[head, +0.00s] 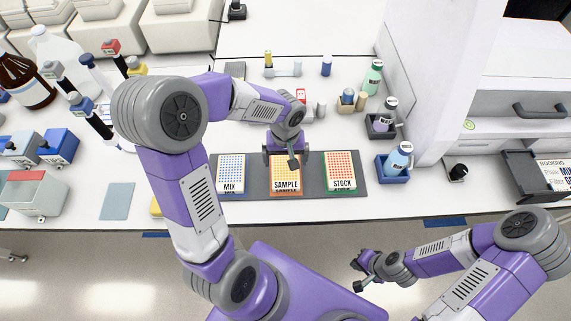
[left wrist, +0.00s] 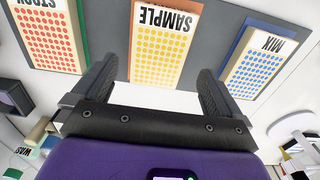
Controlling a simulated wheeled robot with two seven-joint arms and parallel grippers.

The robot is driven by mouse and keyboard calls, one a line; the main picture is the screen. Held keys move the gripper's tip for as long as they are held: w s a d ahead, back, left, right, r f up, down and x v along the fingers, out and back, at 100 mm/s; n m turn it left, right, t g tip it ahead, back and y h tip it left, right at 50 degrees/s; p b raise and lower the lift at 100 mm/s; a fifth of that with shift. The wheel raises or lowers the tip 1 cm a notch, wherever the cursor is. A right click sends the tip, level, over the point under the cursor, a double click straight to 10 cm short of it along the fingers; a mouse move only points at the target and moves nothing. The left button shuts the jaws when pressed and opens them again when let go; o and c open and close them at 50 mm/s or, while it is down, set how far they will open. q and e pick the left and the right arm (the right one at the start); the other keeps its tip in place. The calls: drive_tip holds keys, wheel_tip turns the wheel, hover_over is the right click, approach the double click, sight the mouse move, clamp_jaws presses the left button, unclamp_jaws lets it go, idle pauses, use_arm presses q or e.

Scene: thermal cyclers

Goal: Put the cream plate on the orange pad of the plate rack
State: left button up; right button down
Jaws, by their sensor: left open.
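The cream plate (head: 286,178), marked SAMPLE with rows of yellow-orange dots, lies flat on the orange pad (head: 287,194) in the middle of the dark grey plate rack (head: 356,188). In the left wrist view the plate (left wrist: 163,55) shows with an orange border around it. My left gripper (head: 286,158) is over the far end of the plate, open and empty. In the left wrist view its fingers (left wrist: 157,88) stand wide apart, one to each side of the plate, not touching it. My right gripper (head: 362,271) is low in front of the table; its opening is unclear.
The MIX plate (head: 231,172) is on the blue pad at the left, and the STOCK plate (head: 341,170) on the green pad at the right. Bottles in blue and dark holders (head: 393,174) stand right of the rack. A grey-blue mat (head: 117,201) lies left.

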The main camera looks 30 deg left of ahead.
use_arm(q)
wheel_tip(320, 180, up, 5)
drive_tip(key=shift+r, duration=0.1)
use_arm(e)
drive_tip(key=shift+r, duration=0.35)
